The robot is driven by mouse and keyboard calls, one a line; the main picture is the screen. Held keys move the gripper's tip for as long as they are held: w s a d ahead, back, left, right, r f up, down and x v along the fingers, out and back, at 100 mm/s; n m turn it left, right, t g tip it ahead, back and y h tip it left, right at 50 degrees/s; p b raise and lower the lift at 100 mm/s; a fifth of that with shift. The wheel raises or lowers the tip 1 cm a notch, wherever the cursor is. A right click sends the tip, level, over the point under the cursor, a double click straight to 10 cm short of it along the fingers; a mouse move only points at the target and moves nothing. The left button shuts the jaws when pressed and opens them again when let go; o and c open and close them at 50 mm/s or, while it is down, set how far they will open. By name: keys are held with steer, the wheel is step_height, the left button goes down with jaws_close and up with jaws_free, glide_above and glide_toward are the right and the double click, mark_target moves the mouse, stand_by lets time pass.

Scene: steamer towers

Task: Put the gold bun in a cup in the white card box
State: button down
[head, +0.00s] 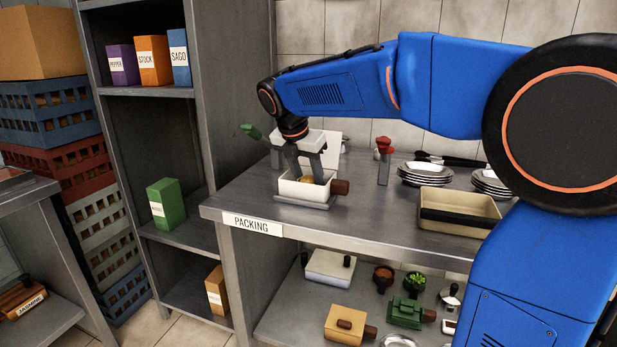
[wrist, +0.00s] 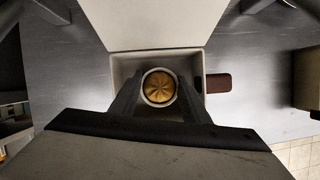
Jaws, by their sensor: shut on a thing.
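The gold bun (wrist: 159,86) sits in a round white cup (wrist: 146,98), seen from above in the wrist view. The cup is inside the open white card box (head: 290,188), which also shows in the wrist view (wrist: 119,70). The box stands on the packing table, its lid raised at the back. My gripper (head: 309,181) points down into the box. Its two fingers (wrist: 159,98) are shut on the cup, one on each side. In the head view the bun shows only as a small gold patch between the fingers. Whether the cup touches the box floor I cannot tell.
A brown tab (head: 340,187) sticks out at the box's right side. A beige tray (head: 458,207) and stacked plates (head: 426,171) stand further right on the table (head: 236,200). Red-topped bottles (head: 384,160) stand behind. A dark shelf unit (head: 150,120) is on the left.

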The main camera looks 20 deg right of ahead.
steer(key=shift+f, duration=0.25)
steer(key=c, duration=0.9)
jaws_free()
steer(key=v, duration=1.7)
steer(key=shift+r, duration=0.2)
